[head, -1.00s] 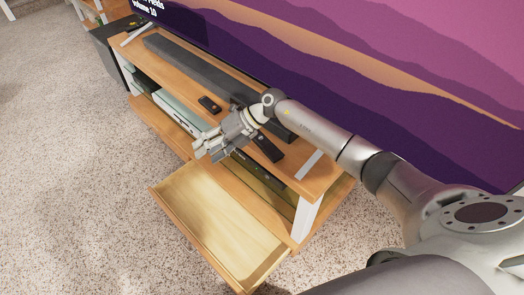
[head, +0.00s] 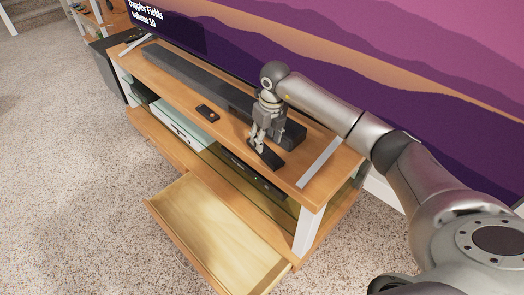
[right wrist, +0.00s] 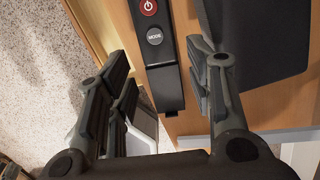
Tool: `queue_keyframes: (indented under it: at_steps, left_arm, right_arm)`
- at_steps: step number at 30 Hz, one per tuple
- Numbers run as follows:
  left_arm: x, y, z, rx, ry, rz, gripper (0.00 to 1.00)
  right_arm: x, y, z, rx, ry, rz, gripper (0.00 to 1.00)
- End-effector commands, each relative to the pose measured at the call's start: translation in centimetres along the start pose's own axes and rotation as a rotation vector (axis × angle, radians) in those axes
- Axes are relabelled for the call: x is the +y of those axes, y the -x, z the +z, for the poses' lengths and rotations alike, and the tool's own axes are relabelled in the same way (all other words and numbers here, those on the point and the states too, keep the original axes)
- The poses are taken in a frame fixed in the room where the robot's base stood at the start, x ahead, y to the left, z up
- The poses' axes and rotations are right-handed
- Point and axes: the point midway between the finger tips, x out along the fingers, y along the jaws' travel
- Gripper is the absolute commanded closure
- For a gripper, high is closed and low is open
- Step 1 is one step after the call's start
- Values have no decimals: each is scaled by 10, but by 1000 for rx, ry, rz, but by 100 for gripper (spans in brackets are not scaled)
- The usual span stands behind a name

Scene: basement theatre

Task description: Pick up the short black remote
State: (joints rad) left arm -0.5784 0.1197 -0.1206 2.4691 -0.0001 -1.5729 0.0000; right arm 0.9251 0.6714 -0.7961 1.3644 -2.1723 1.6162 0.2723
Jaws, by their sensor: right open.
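Two black remotes lie on the wooden top of the TV stand. The smaller one (head: 207,113), with a small round orange-brown spot, lies left of my right gripper, clear of it. The other, which looks longer (head: 270,158), lies under my right gripper (head: 262,146). In the right wrist view this remote (right wrist: 168,88) shows a red power button and a grey MODE button. My right gripper (right wrist: 160,62) is open, pointing down, with a finger on each side of it; contact cannot be told. My left gripper is not in view.
A long dark soundbar (head: 195,80) lies behind the remotes, close to my right gripper. The large screen (head: 330,60) rises behind it. An open, empty wooden drawer (head: 215,225) sticks out below. Devices sit on the lower shelf (head: 155,125).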

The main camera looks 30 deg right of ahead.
Motion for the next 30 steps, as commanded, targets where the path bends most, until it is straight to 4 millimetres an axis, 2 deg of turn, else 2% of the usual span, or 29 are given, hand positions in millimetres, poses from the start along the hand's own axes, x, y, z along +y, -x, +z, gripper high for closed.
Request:
queue_keyframes:
  at_steps: [6,9,16,17,25,30]
  left_arm:
    - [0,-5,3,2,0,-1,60]
    - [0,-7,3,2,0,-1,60]
    - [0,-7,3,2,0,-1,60]
    - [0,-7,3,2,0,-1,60]
    - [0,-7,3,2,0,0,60]
    - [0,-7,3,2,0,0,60]
  right_arm:
    - [2,-33,-11,3,0,2,52]
    - [2,-45,-9,1,0,3,52]
    - [1,-47,-9,0,1,1,52]
    - [1,-47,-9,0,0,1,53]
    - [1,-47,-9,0,0,1,87]
    - [1,-47,-9,0,0,1,87]
